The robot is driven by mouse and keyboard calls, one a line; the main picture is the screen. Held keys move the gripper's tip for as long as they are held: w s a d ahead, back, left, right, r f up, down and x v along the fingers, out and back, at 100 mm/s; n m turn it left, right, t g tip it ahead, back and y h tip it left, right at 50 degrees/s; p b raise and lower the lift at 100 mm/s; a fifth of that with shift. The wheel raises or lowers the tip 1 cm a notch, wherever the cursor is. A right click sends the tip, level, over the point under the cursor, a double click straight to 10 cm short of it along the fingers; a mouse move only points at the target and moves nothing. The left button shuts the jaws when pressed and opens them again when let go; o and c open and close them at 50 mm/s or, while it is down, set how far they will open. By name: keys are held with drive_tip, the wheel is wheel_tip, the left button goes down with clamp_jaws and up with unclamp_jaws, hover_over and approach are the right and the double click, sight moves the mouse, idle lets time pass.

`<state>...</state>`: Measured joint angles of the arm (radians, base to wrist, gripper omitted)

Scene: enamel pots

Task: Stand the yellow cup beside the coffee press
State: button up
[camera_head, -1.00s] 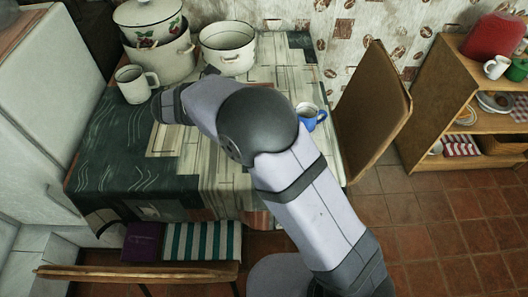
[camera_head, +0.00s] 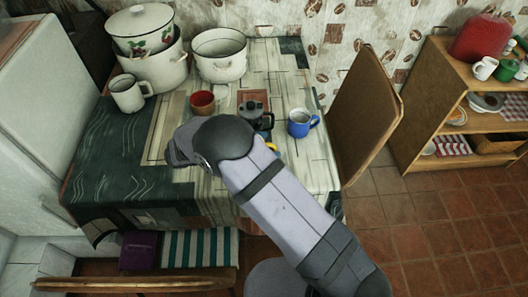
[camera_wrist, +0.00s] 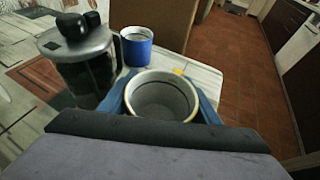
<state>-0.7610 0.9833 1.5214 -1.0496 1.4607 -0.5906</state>
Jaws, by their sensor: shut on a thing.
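My gripper (camera_wrist: 162,104) is shut on the yellow cup (camera_wrist: 178,72), with a blue finger on either side of it. In the wrist view the cup's open mouth faces the camera, and its pale inside and a bit of yellow show. The coffee press (camera_head: 255,115), dark with a metal lid, stands just beyond; in the wrist view the press (camera_wrist: 85,65) is left of the cup. Whether the cup touches the table is hidden.
A blue mug (camera_head: 300,123) stands right of the press, near the cup. A red cup (camera_head: 202,102) stands left of the press. A white mug (camera_head: 128,93) and enamel pots (camera_head: 220,58) are at the back left. A chair (camera_head: 365,115) stands at the table's right edge.

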drive_tip(key=shift+f, duration=1.85)
drive_tip(key=shift+f, duration=0.2)
drive_tip(key=o, duration=1.2)
drive_tip(key=shift+r, duration=0.1)
drive_tip(key=shift+r, duration=0.2)
drive_tip(key=shift+s+a, duration=0.1)
drive_tip(key=shift+a, duration=0.2)
drive_tip(key=b+v, duration=0.2)
drive_tip(key=v, duration=0.9)
drive_tip(key=shift+s+a, duration=0.15)
